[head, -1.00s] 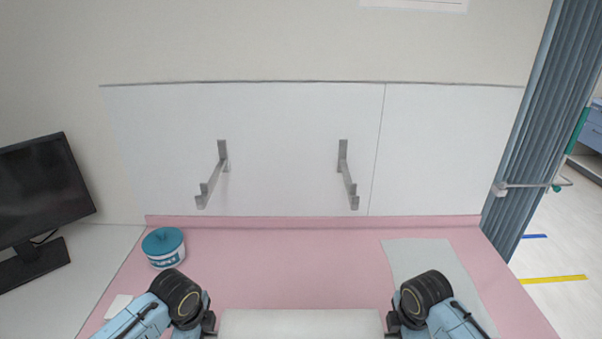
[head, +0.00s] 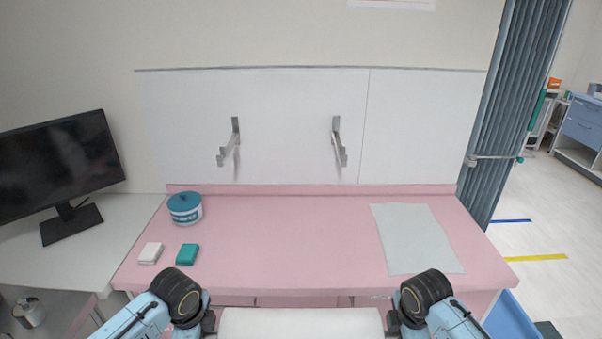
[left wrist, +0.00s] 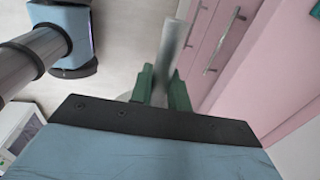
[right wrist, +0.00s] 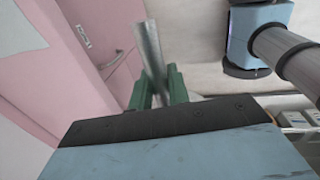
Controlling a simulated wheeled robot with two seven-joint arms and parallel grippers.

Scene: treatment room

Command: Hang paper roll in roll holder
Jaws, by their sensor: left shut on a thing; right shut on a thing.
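The white paper roll (head: 300,323) lies level at the bottom of the head view, between my two grippers. My left gripper (head: 211,325) is at its left end, and in the left wrist view its green fingers are shut on a grey metal rod end (left wrist: 172,50). My right gripper (head: 391,325) is at its right end, and in the right wrist view its fingers are shut on the other rod end (right wrist: 150,50). The roll holder is two grey wall brackets, a left one (head: 229,150) and a right one (head: 340,150), both empty, ahead of and above the roll.
A pink counter (head: 300,240) lies between me and the wall. On it are a teal-lidded tub (head: 185,208), a white box (head: 150,253), a teal box (head: 187,254) and a grey sheet (head: 415,240). A monitor (head: 60,165) stands left; a curtain (head: 508,120) hangs right.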

